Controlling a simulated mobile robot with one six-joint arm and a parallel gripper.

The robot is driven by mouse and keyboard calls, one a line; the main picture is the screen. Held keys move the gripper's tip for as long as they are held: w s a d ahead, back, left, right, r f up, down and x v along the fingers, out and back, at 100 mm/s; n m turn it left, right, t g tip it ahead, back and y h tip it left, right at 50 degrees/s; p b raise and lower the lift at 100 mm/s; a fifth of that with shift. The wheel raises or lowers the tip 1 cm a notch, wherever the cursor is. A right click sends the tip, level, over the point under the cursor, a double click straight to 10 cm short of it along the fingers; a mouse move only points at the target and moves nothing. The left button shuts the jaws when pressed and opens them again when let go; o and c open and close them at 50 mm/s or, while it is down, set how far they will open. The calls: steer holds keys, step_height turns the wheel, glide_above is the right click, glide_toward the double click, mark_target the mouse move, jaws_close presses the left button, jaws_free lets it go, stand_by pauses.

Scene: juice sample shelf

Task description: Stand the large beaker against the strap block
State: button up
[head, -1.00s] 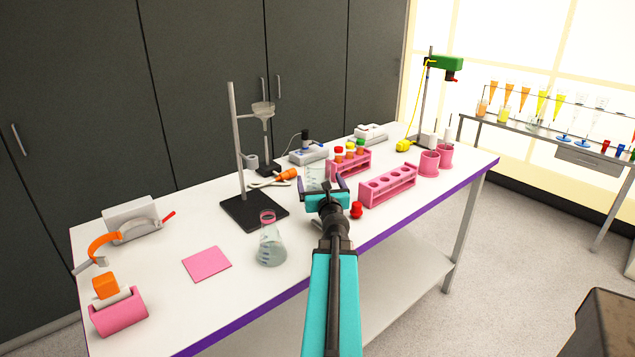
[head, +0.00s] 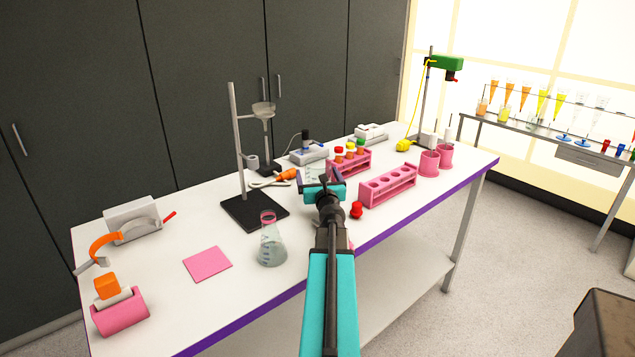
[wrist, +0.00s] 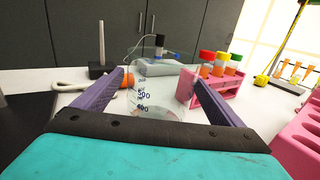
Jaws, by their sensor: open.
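The large beaker (wrist: 158,98) is clear glass with dark blue volume marks. In the wrist view it stands upright between the two purple fingers of my gripper (wrist: 156,82). The fingers are apart and open; whether either touches the glass I cannot tell. In the head view the beaker (head: 314,172) is partly hidden behind my gripper (head: 322,183). No block is clearly marked as the strap block. A pale block (head: 131,214) with a grey band stands at the table's far left and may be it.
A pink rack with capped tubes (head: 349,161) stands right behind my gripper; an empty pink rack (head: 388,185) is to its right. A conical flask (head: 270,247), ring stand base (head: 254,212) and pink mat (head: 207,264) lie left. An orange curved tool (head: 103,245) is near the pale block.

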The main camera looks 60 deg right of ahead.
steer(key=c, duration=1.4)
steer(key=shift+r, duration=0.3)
steer(key=shift+r+p, duration=2.75)
steer(key=shift+r, duration=1.95)
